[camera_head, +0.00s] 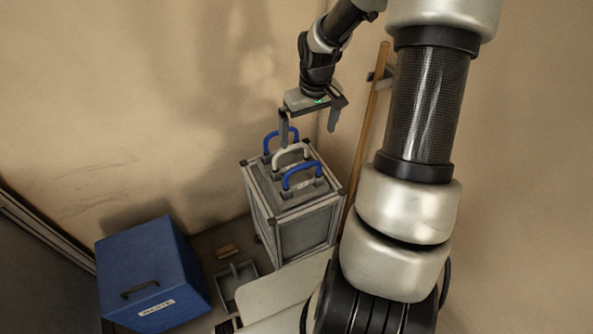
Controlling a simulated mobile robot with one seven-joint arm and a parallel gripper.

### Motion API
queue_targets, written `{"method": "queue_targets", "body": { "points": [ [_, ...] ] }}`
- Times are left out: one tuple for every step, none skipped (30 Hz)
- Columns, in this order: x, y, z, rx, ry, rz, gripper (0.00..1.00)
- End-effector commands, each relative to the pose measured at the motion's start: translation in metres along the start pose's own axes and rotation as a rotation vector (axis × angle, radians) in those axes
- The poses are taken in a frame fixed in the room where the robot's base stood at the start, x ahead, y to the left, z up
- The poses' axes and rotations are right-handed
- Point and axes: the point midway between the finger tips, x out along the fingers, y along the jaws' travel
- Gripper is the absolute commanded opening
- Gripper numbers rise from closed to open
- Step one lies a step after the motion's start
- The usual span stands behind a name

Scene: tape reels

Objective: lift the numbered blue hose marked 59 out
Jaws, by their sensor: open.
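Two blue hose loops stand up from the top of a grey metal-framed box (306,237). One blue loop (302,168) is at the front and the other blue loop (281,133) is at the back. A white loop (290,150) stands between them. A small pale mark shows below the front blue loop, but I cannot read any number, so I cannot tell which loop is 59. My gripper (309,136) is open above the box, fingers pointing down and apart. Its left finger overlaps the back blue loop in the picture; I cannot tell whether they touch. I see nothing between the fingers.
A blue lidded bin (150,262) with a dark handle and white label stands on the floor at left. A dustpan (236,277) and a small brush (228,251) lie between bin and box. A wooden pole (371,120) leans behind the box at right. Walls close in behind.

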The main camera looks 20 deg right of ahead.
Motion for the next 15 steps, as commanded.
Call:
{"method": "queue_targets", "body": {
  "points": [
    [0.01, -0.001, 0.001, -0.002, -0.003, -0.002, 1.0],
    [0.015, -0.001, 0.001, -0.002, -0.004, -0.003, 1.0],
    [0.024, -0.001, 0.002, -0.001, -0.005, -0.004, 1.0],
    [0.03, -0.001, 0.002, -0.002, -0.005, -0.003, 1.0],
    [0.037, -0.001, 0.002, -0.002, -0.006, -0.003, 1.0],
    [0.046, -0.002, 0.002, -0.003, -0.005, -0.003, 1.0],
    [0.053, -0.002, 0.002, -0.003, -0.006, -0.004, 1.0],
    [0.059, -0.002, 0.002, -0.003, -0.005, -0.003, 1.0],
    [0.068, -0.002, 0.002, -0.002, -0.005, -0.003, 1.0],
    [0.074, -0.002, 0.002, -0.002, -0.005, -0.003, 1.0],
    [0.081, -0.002, 0.001, -0.003, -0.004, -0.003, 1.0],
    [0.088, -0.002, 0.001, -0.002, -0.004, -0.003, 1.0],
    [0.093, -0.002, 0.001, -0.003, -0.005, -0.002, 1.0],
    [0.098, -0.002, 0.002, -0.003, -0.005, -0.002, 1.0],
    [0.103, -0.001, 0.001, -0.001, -0.003, -0.001, 1.0]
  ]
}}
